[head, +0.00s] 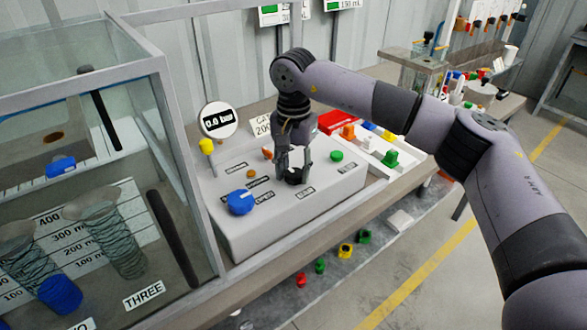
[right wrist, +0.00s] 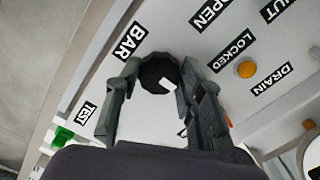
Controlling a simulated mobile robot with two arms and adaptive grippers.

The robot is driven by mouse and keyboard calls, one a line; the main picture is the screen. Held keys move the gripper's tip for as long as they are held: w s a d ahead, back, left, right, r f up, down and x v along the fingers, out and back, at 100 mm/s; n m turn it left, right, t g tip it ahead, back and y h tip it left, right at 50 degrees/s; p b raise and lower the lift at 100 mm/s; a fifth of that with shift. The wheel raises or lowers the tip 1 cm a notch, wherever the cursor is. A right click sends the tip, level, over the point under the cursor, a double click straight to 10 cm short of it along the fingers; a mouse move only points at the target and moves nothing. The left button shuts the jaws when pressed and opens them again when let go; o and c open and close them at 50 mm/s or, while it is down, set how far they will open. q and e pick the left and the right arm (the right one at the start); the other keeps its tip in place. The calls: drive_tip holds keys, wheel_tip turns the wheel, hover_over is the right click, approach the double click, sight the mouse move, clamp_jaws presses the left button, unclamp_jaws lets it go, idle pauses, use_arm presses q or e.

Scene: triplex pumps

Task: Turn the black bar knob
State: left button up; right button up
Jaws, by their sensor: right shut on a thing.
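The black bar knob (head: 294,178) sits on the top face of the grey control box (head: 320,202), mostly hidden by my right gripper in the head view. In the right wrist view the round, ridged knob (right wrist: 158,72) shows a white pointer mark, with the BAR label beside it. My right gripper (head: 293,168) reaches down from above and is shut on the knob, one finger on each side; its fingers also show in the right wrist view (right wrist: 156,90). My left gripper is not in view.
On the same box are a blue knob (head: 240,202), a green button (head: 336,156) and an orange button (head: 267,153). A gauge reading 0.0 bar (head: 219,120) stands behind. A glass tank (head: 75,65) is at left, and a white tray (head: 383,170) of coloured parts at right.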

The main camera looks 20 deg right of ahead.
sight(294, 173)
drive_tip(key=shift+r, duration=0.1)
drive_tip(key=o, duration=1.1)
drive_tip(key=shift+o, duration=0.2)
wheel_tip(294, 173, up, 12)
